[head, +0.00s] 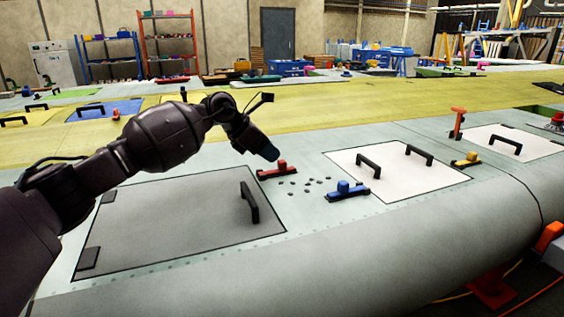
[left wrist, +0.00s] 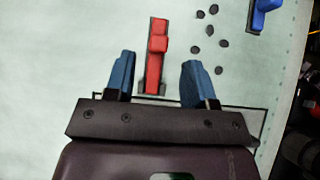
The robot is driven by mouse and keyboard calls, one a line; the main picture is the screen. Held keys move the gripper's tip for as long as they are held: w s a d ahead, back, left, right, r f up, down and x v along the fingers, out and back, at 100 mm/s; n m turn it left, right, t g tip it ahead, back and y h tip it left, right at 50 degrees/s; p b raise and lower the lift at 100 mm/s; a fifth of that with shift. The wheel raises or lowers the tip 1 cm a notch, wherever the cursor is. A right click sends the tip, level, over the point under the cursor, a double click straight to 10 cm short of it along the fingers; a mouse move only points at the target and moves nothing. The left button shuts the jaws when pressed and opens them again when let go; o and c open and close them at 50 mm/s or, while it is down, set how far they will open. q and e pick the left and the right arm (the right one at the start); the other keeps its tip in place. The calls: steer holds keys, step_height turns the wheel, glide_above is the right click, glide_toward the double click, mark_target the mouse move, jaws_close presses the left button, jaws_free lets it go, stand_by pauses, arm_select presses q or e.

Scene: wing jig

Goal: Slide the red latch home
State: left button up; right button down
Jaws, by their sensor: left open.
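The red latch (head: 278,170) lies on the pale wing surface between the grey panel and the white panel. It also shows in the left wrist view (left wrist: 155,65), a red bar with a raised knob on a dark base. My left gripper (head: 272,153) hangs just above and beside the red latch in the head view. In the left wrist view its two blue fingers (left wrist: 158,72) are apart, with the lower part of the latch showing between them. Nothing is held. Whether the fingers touch the latch is not clear. My right gripper is not in view.
A blue latch (head: 346,190) and a yellow latch (head: 466,160) sit at the white panel (head: 440,181). Several dark holes (head: 306,186) lie right of the red latch. The grey panel (head: 165,228) has an upright black handle (head: 249,203). An orange post (head: 457,123) stands farther right.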

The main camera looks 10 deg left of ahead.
mark_target(281, 161)
arm_select(q)
steer(key=x, duration=0.5)
steer(key=shift+w+d+f+b, duration=0.2)
steer(key=shift+d+f+b, duration=0.05)
steer(key=shift+b, duration=0.05)
jaws_close()
